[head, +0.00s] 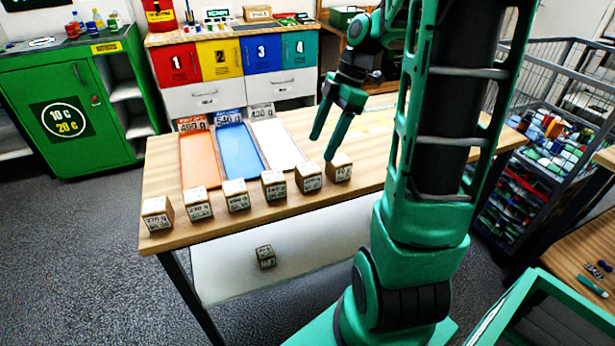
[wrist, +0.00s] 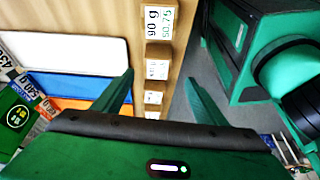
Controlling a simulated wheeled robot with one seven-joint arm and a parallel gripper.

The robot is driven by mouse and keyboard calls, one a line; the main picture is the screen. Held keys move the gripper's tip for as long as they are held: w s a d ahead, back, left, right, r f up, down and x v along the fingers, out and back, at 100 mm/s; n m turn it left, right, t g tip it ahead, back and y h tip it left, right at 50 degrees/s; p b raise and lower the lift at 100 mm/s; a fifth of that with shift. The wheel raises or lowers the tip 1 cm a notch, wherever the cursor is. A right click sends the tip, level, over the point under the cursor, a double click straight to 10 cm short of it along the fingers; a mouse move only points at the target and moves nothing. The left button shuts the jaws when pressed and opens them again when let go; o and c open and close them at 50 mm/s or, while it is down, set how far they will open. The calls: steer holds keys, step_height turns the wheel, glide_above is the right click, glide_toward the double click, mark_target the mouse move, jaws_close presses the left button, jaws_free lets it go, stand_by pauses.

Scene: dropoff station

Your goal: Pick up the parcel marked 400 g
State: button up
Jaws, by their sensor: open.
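Several small brown parcels with white labels stand in a row along the table's front edge, from the leftmost parcel (head: 157,213) to the rightmost parcel (head: 339,168). Their printed weights are too small to read surely in the head view, so I cannot tell which is marked 400 g. My gripper (head: 336,135) is open and empty, pointing down above the right end of the row. In the wrist view a parcel whose label seems to read 90 g (wrist: 158,22) lies beyond my fingertips. More parcels (wrist: 157,62) show between my open fingers.
Orange (head: 199,160), blue (head: 238,146) and white (head: 277,143) trays with weight signs lie behind the row. Another parcel (head: 265,257) sits lower, against the white surface below the table. A wire cage with goods (head: 540,140) stands right.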

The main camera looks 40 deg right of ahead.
mark_target(310, 167)
steer(key=shift+n, duration=0.5)
steer(key=x, duration=1.1)
steer(key=shift+w+r, duration=0.1)
steer(key=shift+w, duration=0.15)
steer(key=c, duration=1.4)
steer(key=shift+r, duration=0.1)
steer(key=shift+c, duration=0.2)
